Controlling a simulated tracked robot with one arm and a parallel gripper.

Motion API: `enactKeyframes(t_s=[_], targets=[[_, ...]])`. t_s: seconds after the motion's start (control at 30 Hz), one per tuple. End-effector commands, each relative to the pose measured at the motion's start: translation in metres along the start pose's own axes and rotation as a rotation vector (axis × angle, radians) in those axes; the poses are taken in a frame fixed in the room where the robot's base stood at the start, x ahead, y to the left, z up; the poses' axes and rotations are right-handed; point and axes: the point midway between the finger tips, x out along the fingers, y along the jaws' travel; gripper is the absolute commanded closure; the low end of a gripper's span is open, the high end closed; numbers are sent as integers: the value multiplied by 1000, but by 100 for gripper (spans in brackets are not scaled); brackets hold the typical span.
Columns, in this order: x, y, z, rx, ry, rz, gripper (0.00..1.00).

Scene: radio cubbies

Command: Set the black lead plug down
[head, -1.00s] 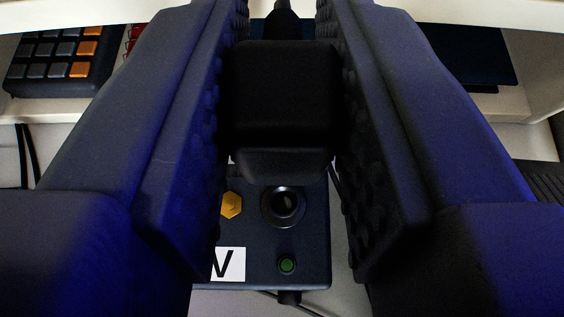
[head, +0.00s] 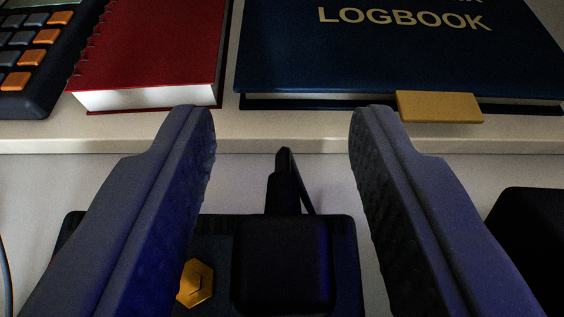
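The black lead plug (head: 283,265) is a dark block with a cable sleeve at its far end, low in the middle of the view. It appears to rest on the dark box (head: 346,235), which carries a yellow hexagonal knob (head: 195,284). My gripper (head: 283,112) is open, with one finger on each side of the plug. A gap shows between the plug and each finger. The plug's underside and the box's near part are hidden or out of view.
A pale shelf edge (head: 230,146) crosses behind the box. On the shelf lie a red notebook (head: 150,45), a blue logbook (head: 400,55) with a yellow tab (head: 440,106), and a calculator (head: 30,55). A black object (head: 530,250) stands at the right.

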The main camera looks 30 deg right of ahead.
Motion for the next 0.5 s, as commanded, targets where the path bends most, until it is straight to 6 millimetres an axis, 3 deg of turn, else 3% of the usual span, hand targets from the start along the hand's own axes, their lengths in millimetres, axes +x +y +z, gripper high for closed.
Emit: enactKeyframes(t_s=[0.43,0.5], targets=[[3,0,7,0,0,0,61],[-10,-1,4,-2,-3,0,61]])
